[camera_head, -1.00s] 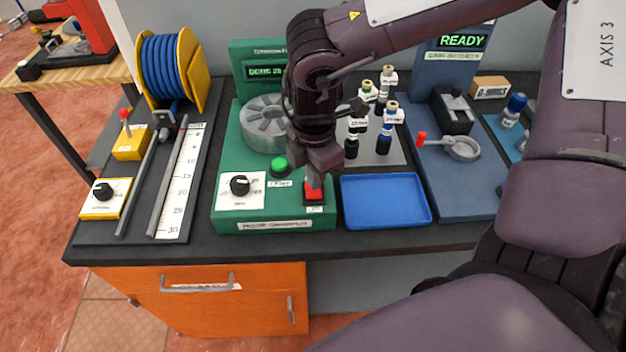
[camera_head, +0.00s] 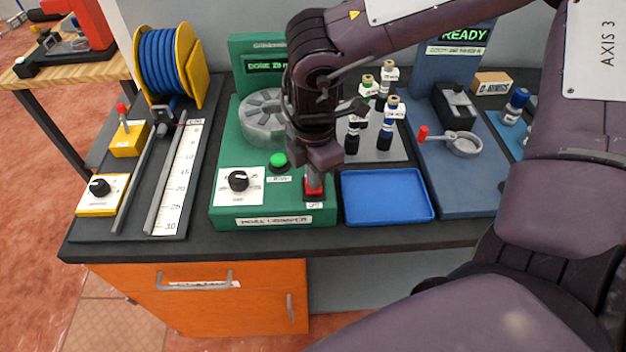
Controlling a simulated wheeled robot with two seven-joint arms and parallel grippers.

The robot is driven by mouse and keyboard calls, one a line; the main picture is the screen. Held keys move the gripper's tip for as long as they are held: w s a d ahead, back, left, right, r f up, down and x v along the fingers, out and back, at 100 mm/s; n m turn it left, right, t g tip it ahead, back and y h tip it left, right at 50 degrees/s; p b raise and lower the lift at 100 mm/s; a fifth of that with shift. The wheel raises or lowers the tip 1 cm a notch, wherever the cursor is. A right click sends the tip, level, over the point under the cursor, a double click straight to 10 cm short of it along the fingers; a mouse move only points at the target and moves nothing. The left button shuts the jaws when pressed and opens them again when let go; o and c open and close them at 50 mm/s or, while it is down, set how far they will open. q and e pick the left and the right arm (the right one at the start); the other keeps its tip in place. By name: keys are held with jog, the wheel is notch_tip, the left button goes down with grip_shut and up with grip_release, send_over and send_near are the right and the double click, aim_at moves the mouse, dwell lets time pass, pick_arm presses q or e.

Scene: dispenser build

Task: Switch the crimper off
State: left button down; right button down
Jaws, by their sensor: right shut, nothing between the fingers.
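The green crimper (camera_head: 225,190) stands on the bench with a grey round disc (camera_head: 262,118), a black knob (camera_head: 238,181), a green button (camera_head: 279,160) and a red switch (camera_head: 314,190) at its front right corner. Its display (camera_head: 265,67) is lit with green text that seems to start with "DONE", partly hidden by my arm. My right gripper (camera_head: 315,178) is shut and empty, pointing down, with its tips at the red switch. It seems to touch the switch, but I cannot tell if it is pressed. My left gripper is not in view.
A blue tray (camera_head: 387,195) lies right of the crimper, with several small bottles (camera_head: 389,118) behind it. A blue station (camera_head: 455,185) with a "READY" display is further right. A blue cable spool (camera_head: 163,65) and a ruler (camera_head: 180,180) are at left.

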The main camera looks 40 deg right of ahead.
jog(key=shift+f+b, duration=0.5)
jog(key=shift+s, duration=0.1)
jog(key=shift+w+r+p, duration=0.2)
jog(key=shift+r+p, duration=0.4)
jog(key=shift+r, duration=0.35)
jog(key=shift+s+r+p, duration=0.15)
jog(key=shift+r+p, duration=1.15)
jog(key=shift+r, duration=1.3)
